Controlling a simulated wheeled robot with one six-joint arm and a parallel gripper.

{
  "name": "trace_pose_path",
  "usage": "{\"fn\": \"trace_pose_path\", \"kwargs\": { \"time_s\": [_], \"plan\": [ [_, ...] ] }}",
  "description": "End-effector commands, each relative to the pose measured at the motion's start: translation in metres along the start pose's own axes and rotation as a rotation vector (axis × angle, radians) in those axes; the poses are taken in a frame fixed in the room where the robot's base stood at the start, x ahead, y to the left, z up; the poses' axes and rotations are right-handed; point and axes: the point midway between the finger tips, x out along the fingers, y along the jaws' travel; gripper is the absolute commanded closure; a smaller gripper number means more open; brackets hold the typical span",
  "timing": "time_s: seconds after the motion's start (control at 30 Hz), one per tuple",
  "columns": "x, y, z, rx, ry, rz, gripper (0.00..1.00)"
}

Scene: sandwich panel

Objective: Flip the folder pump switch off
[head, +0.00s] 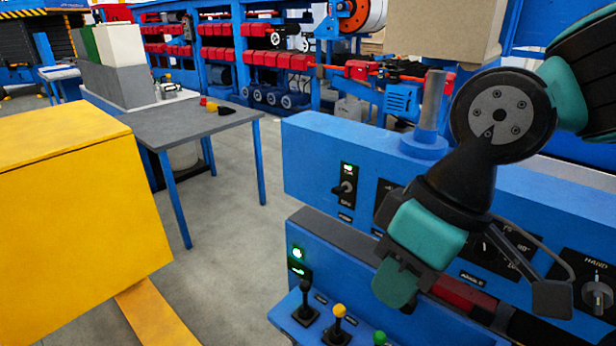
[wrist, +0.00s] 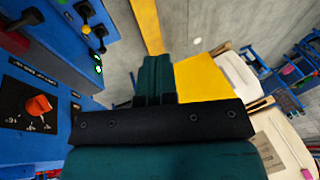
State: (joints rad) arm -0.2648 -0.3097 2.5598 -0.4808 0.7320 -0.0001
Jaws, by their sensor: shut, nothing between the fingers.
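A toggle switch (head: 345,187) with a metal lever sits on a black plate at the left end of the upper blue panel. A lit green lamp is above it, and the small label below is too blurred to read. I cannot confirm that it is the folder pump switch. My gripper (head: 396,284) is shut and empty, in front of the panel, right of and below the toggle and apart from it. In the wrist view my gripper (wrist: 157,80) points away from the panel face, which lies at the left.
Below are green lamps (head: 298,253) and levers with black (head: 305,286), yellow (head: 340,310) and green knobs. A rotary knob (head: 597,297) is at the right. An orange knob (wrist: 39,105) shows in the wrist view. A yellow block (head: 80,210) and grey table (head: 185,125) stand left.

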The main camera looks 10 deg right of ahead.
Motion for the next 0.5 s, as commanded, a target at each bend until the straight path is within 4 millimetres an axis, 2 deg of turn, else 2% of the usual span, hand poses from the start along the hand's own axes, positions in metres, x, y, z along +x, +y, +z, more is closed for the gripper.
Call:
{"fn": "trace_pose_path", "kwargs": {
  "time_s": [0.23,0.3,0.37,0.47,0.5],
  "plan": [
    [0.0,0.0,0.0,0.001,0.0,0.001,1.0],
    [-0.005,0.002,-0.006,0.023,-0.001,0.009,1.0],
    [-0.013,0.009,-0.018,0.078,-0.006,0.03,1.0],
    [-0.036,0.031,-0.057,0.262,-0.012,0.1,1.0],
    [-0.046,0.044,-0.076,0.364,-0.012,0.138,1.0]
  ]
}}
